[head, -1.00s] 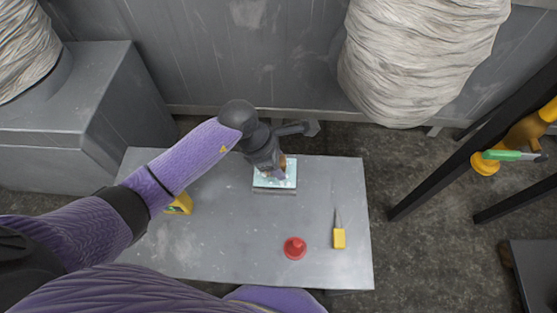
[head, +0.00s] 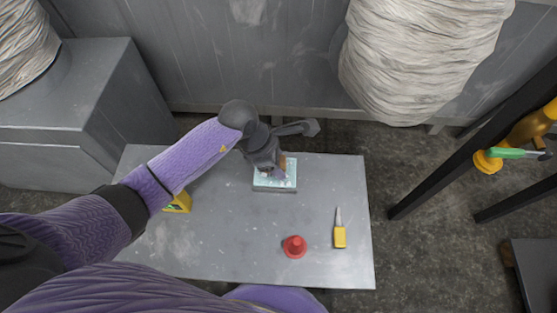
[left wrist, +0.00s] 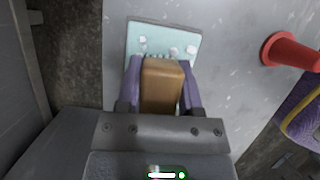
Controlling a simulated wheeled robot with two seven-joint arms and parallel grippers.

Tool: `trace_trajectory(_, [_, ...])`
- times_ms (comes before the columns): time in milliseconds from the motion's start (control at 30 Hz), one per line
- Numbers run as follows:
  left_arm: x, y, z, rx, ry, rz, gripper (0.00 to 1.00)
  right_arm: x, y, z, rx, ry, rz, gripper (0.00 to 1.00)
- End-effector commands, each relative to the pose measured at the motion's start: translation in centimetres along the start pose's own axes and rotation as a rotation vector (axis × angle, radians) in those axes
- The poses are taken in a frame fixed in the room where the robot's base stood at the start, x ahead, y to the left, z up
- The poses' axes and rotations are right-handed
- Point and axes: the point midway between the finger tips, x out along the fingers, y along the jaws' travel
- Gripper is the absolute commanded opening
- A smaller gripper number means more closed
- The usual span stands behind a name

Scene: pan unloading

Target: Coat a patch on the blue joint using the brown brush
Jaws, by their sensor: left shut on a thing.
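The blue joint is a pale blue flat block (head: 290,182) with white raised bits, lying near the far edge of the grey table. It also shows in the left wrist view (left wrist: 137,34). My left gripper (head: 274,169) is over it, shut on the brown brush (left wrist: 161,86). In the left wrist view the purple fingers clasp the brush's wooden body from both sides. Its far end, with pale bristles just visible, is over the block; I cannot tell if they touch it. No coated patch can be made out. My right gripper is out of view.
On the grey table (head: 225,235) stand a red conical object (head: 295,247), a yellow-handled tool (head: 339,236) and a yellow item (head: 180,203) partly behind my left arm. A dark frame (head: 440,170) stands right of the table. The table's middle is clear.

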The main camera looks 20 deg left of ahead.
Motion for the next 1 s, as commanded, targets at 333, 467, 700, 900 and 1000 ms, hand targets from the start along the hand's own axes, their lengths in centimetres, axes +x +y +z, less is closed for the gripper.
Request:
trace_trajectory(333, [-0.1,0.0,0.0,0.000,0.001,-0.001,0.00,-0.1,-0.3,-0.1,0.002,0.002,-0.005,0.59])
trace_trajectory(467, [-1.1,0.0,0.5,0.001,0.000,0.002,0.00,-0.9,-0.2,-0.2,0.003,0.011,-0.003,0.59])
trace_trajectory(700, [-3.8,0.1,1.6,0.002,0.000,0.004,0.00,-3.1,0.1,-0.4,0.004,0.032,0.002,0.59])
trace_trajectory(900, [-5.9,0.1,2.5,0.002,-0.002,0.004,0.00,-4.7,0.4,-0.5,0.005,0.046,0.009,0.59])
trace_trajectory(1000, [-6.7,0.0,2.8,0.002,-0.001,0.003,0.00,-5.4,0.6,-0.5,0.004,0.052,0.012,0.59])
